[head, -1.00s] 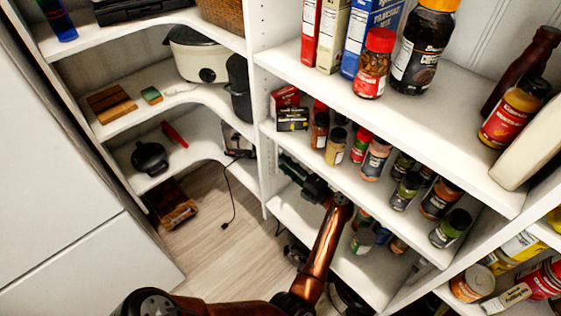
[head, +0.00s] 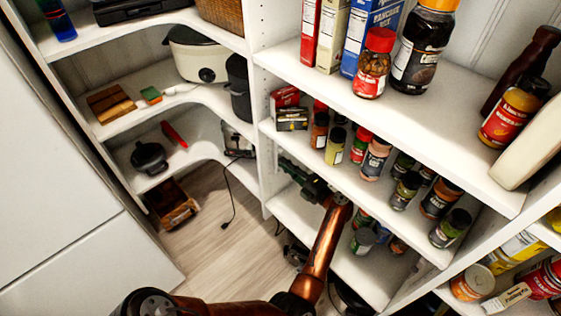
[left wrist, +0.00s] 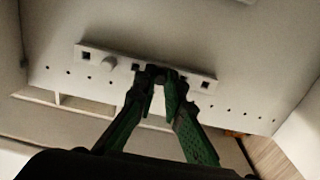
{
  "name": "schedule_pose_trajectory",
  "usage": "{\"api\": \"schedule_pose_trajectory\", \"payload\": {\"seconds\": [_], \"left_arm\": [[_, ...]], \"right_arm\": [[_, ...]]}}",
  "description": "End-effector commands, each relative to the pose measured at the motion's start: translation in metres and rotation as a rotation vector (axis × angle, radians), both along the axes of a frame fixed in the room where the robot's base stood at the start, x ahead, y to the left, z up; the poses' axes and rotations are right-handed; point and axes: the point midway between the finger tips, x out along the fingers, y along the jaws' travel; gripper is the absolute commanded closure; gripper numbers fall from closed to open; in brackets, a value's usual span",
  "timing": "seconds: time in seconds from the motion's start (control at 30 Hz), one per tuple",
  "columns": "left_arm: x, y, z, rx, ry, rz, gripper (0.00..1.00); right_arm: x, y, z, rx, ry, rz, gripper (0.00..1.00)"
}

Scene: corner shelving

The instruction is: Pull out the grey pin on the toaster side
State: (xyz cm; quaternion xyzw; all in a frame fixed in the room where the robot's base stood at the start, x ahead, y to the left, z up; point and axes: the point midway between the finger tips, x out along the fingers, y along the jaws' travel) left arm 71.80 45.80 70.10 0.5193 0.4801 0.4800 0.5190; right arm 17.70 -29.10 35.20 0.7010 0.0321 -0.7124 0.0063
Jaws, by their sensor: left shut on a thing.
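In the left wrist view, a pale strip (left wrist: 190,78) with square holes runs across a white panel. In the head view my left gripper (head: 288,166) reaches under the spice shelf, beside the white upright. The toaster (head: 237,142), shiny with a dark cord, stands on the corner shelf left of that upright. My right gripper is not in view.
Spice jars (head: 335,145) crowd the shelf right above my left arm. The white upright (head: 258,110) stands close to the left of the gripper. The toaster's cord (head: 228,195) hangs to the wooden floor (head: 205,255), which is clear in front.

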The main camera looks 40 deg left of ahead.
Motion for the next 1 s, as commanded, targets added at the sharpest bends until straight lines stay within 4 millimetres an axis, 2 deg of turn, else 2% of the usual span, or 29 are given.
{"api": "schedule_pose_trajectory", "payload": {"seconds": [1.0], "left_arm": [[-0.002,-0.036,0.000,0.000,0.000,-0.001,1.00]], "right_arm": [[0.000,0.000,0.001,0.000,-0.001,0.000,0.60]]}}
